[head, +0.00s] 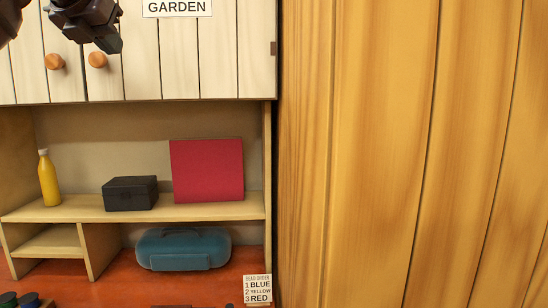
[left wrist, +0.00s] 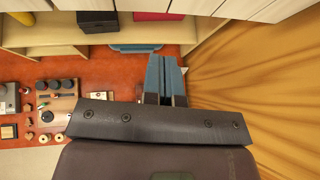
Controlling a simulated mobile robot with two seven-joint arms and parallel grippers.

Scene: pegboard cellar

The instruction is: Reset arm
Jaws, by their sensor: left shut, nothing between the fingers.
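My left gripper (head: 108,40) is at the top left of the head view, in front of the white cabinet doors (head: 140,60). It is dark and partly cut off by the frame's top edge. In the left wrist view its two blue-grey fingers (left wrist: 166,72) are together with nothing between them, above the red-orange worktop (left wrist: 205,92). My right gripper is in neither view.
A shelf (head: 130,208) holds a yellow bottle (head: 48,180), a black box (head: 130,193) and a red folder-like object (head: 207,170). A blue case (head: 183,249) sits below. Wooden panelling (head: 390,150) fills the right. Small parts surround a wooden block (left wrist: 55,108).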

